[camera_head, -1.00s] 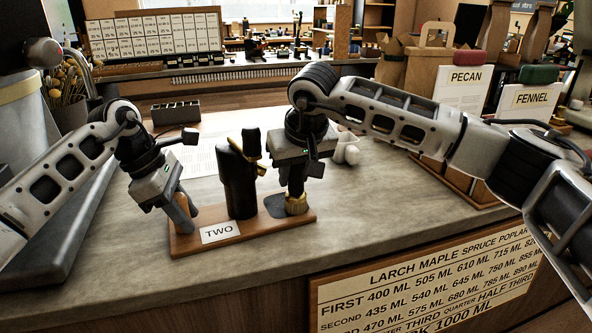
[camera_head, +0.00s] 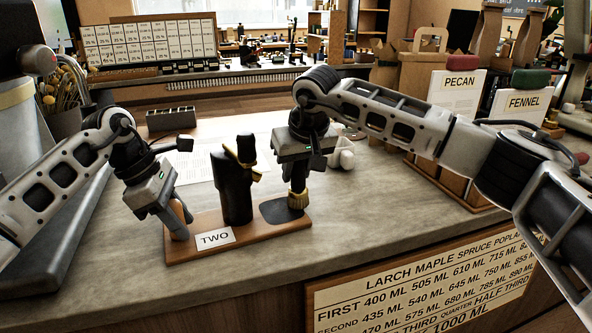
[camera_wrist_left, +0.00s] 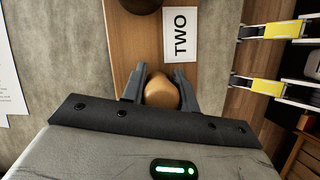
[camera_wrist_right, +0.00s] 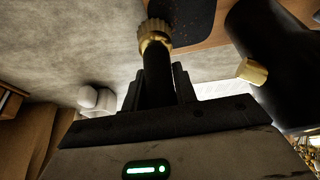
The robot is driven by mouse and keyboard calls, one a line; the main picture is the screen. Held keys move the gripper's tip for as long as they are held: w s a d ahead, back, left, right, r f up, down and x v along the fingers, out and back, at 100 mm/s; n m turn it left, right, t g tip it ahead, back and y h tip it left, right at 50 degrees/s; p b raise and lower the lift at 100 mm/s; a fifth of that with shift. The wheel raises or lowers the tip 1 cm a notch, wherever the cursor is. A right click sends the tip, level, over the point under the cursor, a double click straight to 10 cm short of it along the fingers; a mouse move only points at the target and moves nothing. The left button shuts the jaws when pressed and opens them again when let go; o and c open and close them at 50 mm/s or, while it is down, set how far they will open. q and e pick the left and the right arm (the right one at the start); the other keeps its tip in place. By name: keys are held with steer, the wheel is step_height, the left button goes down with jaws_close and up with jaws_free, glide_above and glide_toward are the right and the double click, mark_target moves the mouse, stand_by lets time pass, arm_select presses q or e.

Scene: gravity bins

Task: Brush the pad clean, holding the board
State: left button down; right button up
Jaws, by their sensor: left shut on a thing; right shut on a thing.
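The wooden board (camera_head: 200,250) lies on the grey counter with a label reading TWO (camera_head: 214,238). My left gripper (camera_head: 177,224) is shut on a rounded wooden knob (camera_wrist_left: 161,93) at the board's left end. A dark pad (camera_head: 281,212) with small specks, seen in the right wrist view (camera_wrist_right: 187,15), lies at the board's right end. My right gripper (camera_head: 298,180) is shut on the dark handle of a brush (camera_wrist_right: 156,45) with a brass-coloured collar. The brush points down at the pad's far right part; whether it touches is unclear.
A tall black holder (camera_head: 236,195) with a yellowish piece stands on the board between my grippers. White rounded objects (camera_head: 342,158) sit behind my right gripper. A dark slotted block (camera_head: 173,117) and paper sheets lie farther back. The counter before the board is clear.

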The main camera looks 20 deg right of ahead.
arm_select(q)
steer(key=shift+f, duration=0.15)
arm_select(e)
steer(key=shift+f, duration=0.1)
steer(key=shift+s+a, duration=0.6)
steer(key=shift+s, duration=0.15)
steer(key=shift+s+a, duration=0.55)
steer(key=shift+s, duration=0.2)
steer(key=shift+r, duration=0.95)
steer(key=shift+r, duration=0.1)
step_height(320, 180, up, 5)
steer(key=shift+f, duration=0.1)
